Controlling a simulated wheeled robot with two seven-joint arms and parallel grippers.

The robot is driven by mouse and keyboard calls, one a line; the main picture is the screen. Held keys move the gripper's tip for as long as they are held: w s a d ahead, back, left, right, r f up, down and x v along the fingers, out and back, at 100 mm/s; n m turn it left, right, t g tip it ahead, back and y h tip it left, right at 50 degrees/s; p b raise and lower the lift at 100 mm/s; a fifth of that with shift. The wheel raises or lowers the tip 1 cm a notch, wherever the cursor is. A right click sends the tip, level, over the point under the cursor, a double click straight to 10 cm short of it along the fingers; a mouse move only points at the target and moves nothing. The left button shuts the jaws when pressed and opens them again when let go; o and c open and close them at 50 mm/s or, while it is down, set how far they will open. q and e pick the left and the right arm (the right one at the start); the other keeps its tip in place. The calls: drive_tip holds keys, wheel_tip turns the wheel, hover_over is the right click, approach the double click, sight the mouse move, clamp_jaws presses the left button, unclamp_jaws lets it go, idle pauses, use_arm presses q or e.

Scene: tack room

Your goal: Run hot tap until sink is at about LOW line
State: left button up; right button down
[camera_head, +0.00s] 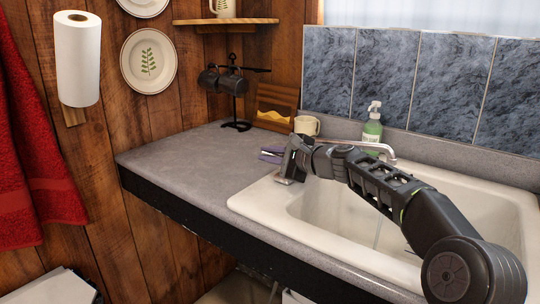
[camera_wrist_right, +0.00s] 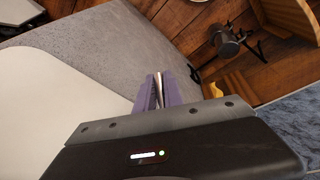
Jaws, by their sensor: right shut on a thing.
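My right gripper (camera_head: 271,154) reaches over the back left corner of the white sink (camera_head: 245,203). Its purple fingers (camera_wrist_right: 158,92) are nearly together in the wrist view, around a thin pale thing (camera_wrist_right: 158,88) that I cannot identify for sure. The hot tap handle is not clearly visible; my gripper and arm cover that area. The curved metal tap spout (camera_head: 382,148) shows behind my arm. A thin, faint stream of water (camera_head: 378,233) seems to fall into the basin. My arm hides much of the basin, and I cannot make out the LOW line or water level. My left gripper is out of view.
A green soap bottle (camera_head: 373,130) and a cream mug (camera_head: 307,125) stand behind the sink. A black mug rack (camera_head: 237,100) and a wooden holder (camera_head: 275,105) stand at the back. The grey counter (camera_head: 185,160) left of the sink is clear.

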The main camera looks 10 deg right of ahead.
drive_tip(key=shift+s+a+r+n+g+y+p, duration=0.1)
drive_tip(key=shift+s+n+g+y+p, duration=0.1)
drive_tip(key=shift+n+g+y+p, duration=0.35)
drive_tip(key=shift+s+a+r+n+g+y+p, duration=0.1)
drive_tip(key=shift+s+n+g+y+p, duration=0.1)
drive_tip(key=shift+n+g+y+p, duration=0.35)
drive_tip(key=shift+s+a+f+n+g+y+p, duration=0.1)
drive_tip(key=shift+s+n+g+y+p, duration=0.1)
drive_tip(key=shift+n+g+y+p, duration=0.25)
drive_tip(key=shift+s+f+n+g+y+p, duration=0.15)
drive_tip(key=shift+n+g+y+p, duration=0.15)
drive_tip(key=shift+p, duration=0.2)
drive_tip(key=c, duration=1.5)
unclamp_jaws()
drive_tip(key=shift+o, duration=0.2)
drive_tip(key=b+v, duration=0.1)
drive_tip(key=v, duration=0.6)
drive_tip(key=shift+s, duration=0.1)
drive_tip(key=shift+s+d, duration=0.25)
drive_tip(key=shift+d, duration=0.05)
